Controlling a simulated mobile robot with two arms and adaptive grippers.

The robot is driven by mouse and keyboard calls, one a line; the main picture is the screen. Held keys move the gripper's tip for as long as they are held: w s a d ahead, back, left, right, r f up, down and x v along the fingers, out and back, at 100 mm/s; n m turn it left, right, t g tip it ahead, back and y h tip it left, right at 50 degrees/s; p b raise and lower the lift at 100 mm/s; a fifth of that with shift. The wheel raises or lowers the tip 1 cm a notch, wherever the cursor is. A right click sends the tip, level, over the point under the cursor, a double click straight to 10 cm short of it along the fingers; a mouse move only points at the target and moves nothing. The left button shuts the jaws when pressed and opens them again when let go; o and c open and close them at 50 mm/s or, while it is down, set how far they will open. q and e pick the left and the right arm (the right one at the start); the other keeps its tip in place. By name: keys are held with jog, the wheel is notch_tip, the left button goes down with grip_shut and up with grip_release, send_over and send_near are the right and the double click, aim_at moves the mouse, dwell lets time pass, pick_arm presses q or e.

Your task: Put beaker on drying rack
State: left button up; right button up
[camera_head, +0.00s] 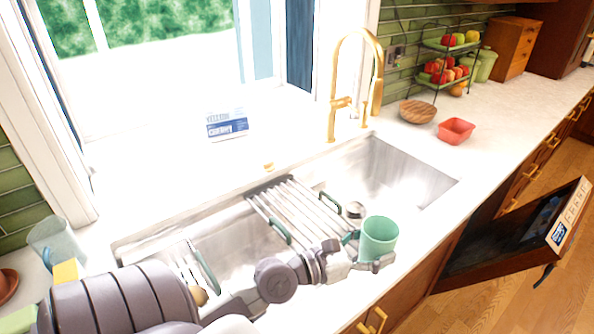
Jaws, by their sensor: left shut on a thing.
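A green beaker (379,239) stands upright at the front edge of the sink, near the right end of the drying rack. My left gripper (372,262) reaches in from the left and is shut on the beaker near its lower part. The drying rack (300,212) is a set of light bars with dark green handles, lying across the middle of the sink (400,178). My left arm hides part of the near counter and rack edge. My right gripper is not in view.
A gold faucet (333,115) rises behind the sink. A red square bowl (455,131), a wooden bowl (417,111) and a tiered fruit stand (447,68) stand on the right counter. A clear container (56,240) stands at left.

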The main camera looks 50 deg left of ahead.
pick_arm(q)
jog(key=w+a+f+n+t+y+p, duration=0.1)
jog(key=w+a+f+n+y, duration=0.15)
jog(key=w+a+y, duration=0.5)
jog(key=w+a+f+n+y, duration=0.1)
jog(key=w+a+n+y, duration=0.15)
jog(key=w+a, duration=0.9)
jog(key=h+b, duration=0.1)
jog(key=b, duration=0.1)
send_over(326, 227)
jog(key=shift+n, duration=0.3)
notch_tip(326, 227, down, 7)
jog(key=shift+s+r, duration=0.1)
jog(key=shift+a+f+b, duration=0.1)
jog(key=shift+f+b, duration=0.2)
jog(key=shift+f, duration=1.6)
jog(key=shift+f, duration=0.2)
jog(key=o, duration=1.1)
